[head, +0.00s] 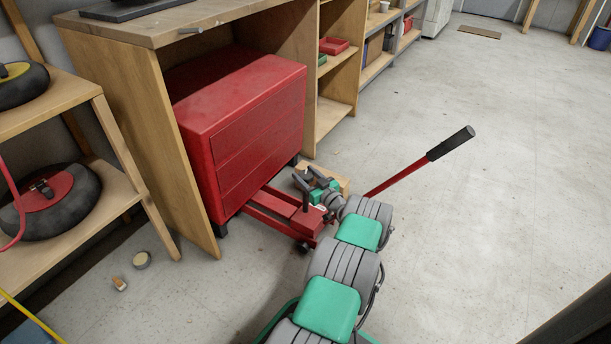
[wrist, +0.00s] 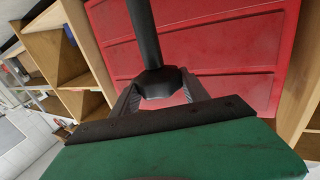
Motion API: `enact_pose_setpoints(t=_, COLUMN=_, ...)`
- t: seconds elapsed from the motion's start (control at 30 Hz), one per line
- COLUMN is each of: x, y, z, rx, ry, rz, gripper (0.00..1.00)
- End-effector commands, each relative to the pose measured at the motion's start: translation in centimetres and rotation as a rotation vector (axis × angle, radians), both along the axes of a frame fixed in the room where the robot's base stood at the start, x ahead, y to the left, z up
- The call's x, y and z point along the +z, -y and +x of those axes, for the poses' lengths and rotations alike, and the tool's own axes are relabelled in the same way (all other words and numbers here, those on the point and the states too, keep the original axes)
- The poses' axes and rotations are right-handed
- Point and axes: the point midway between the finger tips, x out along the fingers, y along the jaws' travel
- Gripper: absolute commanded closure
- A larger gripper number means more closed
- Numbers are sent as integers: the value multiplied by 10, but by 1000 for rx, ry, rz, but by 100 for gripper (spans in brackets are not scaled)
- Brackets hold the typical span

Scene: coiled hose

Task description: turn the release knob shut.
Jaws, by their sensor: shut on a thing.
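The release knob (wrist: 158,82) is a dark, faceted piece with a black rod rising from it in the wrist view. My gripper (wrist: 160,95) has one finger on each side of the knob and is shut on it. In the head view my gripper (head: 307,175) is low over the front of a red floor jack (head: 283,208). The knob is small there and hard to make out among the fingers. I cannot tell how far the knob is turned.
A red drawer chest (head: 245,135) stands under the wooden workbench (head: 150,22), just behind the jack. The jack's red handle with its black grip (head: 450,144) slants up to the right. The floor at right is clear.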

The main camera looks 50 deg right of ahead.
Motion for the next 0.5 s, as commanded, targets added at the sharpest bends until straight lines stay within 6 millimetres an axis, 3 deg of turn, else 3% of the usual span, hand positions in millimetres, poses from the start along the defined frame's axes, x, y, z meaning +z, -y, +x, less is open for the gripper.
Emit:
enact_pose_setpoints(t=0.17, x=3, y=-1, z=1, rx=-33, ry=1, rz=5, gripper=88)
enact_pose_setpoints(t=0.5, x=3, y=-1, z=2, rx=-345, ry=-5, rz=4, gripper=88)
